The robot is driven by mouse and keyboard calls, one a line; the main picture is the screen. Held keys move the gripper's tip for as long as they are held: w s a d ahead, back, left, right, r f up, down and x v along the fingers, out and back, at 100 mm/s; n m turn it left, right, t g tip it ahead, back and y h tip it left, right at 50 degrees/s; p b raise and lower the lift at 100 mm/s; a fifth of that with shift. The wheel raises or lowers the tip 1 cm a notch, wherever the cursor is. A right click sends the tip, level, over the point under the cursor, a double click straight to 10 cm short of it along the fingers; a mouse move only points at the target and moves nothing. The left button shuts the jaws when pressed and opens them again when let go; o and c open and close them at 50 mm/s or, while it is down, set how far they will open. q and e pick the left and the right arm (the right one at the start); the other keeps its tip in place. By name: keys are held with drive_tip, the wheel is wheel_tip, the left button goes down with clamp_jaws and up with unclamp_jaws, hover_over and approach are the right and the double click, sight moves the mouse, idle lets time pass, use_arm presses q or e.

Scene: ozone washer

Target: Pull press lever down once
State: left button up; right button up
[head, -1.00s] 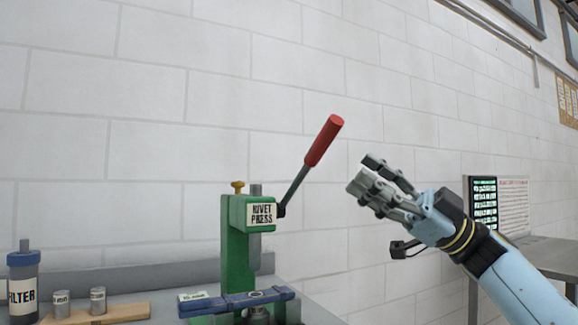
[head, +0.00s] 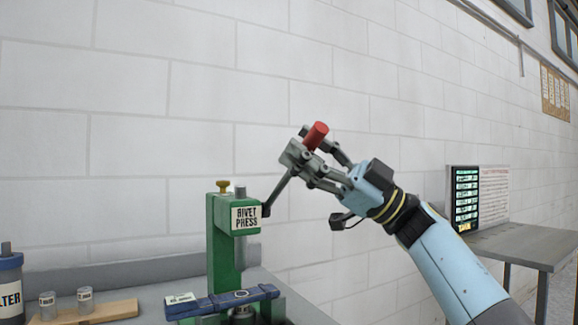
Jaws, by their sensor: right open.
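The green rivet press (head: 222,243) stands on the grey bench and carries a white "RIVET PRESS" label. Its lever (head: 279,190) slants up to the right from the press head and ends in a red handle (head: 316,135). My right gripper (head: 304,157) is at the handle, with its fingers around or in front of the handle's lower part. The red top sticks out above the fingers. The fingers hide the lower handle, and I cannot tell whether they touch it. The gripper is open. My left gripper is not in view.
A blue bar (head: 222,303) lies across the press base. A blue filter canister (head: 10,290) and a wooden board (head: 98,313) with small metal cylinders are at the left. A screen (head: 466,200) stands on a side table (head: 520,246) at the right. A block wall is behind.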

clamp_jaws()
drive_tip(key=shift+s+d+f+n+g+b, duration=0.1)
drive_tip(key=shift+s+f+n+g+b, duration=0.1)
drive_tip(key=shift+f+n+g+b, duration=0.45)
drive_tip(key=b, duration=0.1)
drive_tip(key=f+n+g+b, duration=0.1)
drive_tip(key=shift+s+d+n+y+b, duration=0.2)
drive_tip(key=shift+s+n+y+b, duration=0.1)
drive_tip(key=shift+s+y, duration=0.1)
drive_tip(key=shift+s+d+f+n+g+b, duration=0.15)
drive_tip(key=shift+s+f+n+g+b, duration=0.1)
drive_tip(key=shift+f+n+g+b, duration=0.65)
drive_tip(key=shift+s+d+f+n+g+b, duration=0.15)
drive_tip(key=shift+s+f+n+g+b, duration=0.15)
drive_tip(key=shift+n+g+b, duration=0.65)
drive_tip(key=shift+m+t+b, duration=0.3)
